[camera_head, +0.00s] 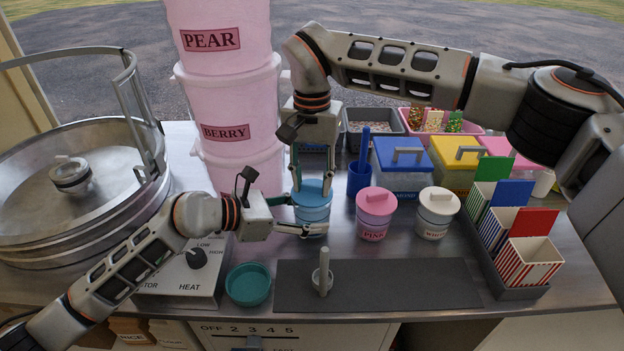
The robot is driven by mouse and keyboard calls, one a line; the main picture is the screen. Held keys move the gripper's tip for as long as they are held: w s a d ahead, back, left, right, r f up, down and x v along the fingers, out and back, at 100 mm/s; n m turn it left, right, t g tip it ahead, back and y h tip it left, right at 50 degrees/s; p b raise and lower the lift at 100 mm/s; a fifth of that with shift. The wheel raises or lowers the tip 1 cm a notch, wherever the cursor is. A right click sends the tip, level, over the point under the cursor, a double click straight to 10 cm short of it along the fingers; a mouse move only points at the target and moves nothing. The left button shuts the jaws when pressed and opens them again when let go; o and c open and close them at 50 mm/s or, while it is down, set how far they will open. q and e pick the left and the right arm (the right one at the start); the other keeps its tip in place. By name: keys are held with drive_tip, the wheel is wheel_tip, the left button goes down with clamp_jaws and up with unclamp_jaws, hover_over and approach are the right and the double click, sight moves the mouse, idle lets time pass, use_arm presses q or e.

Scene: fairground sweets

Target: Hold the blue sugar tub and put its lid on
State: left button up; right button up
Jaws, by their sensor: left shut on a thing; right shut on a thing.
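The blue sugar tub (312,220) stands on the steel counter, left of the pink and white tubs. Its blue lid (313,188) is at the tub's mouth, level or nearly so. I cannot tell whether it is seated or just above the rim. My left gripper (306,214) comes in low from the left and is shut on the tub's side. My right gripper (312,186) reaches down from above and is shut on the lid, with its fingers at either side of it. The fingers hide part of both the lid and the tub.
A lidded pink tub (373,226) and white tub (433,226) stand close on the right. A blue cup (359,180) is behind. Stacked pink buckets (236,110) rise at the back left. A teal bowl (248,284) and a dark mat (410,285) lie in front.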

drive_tip(key=shift+f, duration=0.1)
idle(0.7)
drive_tip(key=o, duration=1)
drive_tip(key=o, duration=0.5)
drive_tip(key=shift+s+r, duration=0.1)
drive_tip(key=shift+r, duration=2.9)
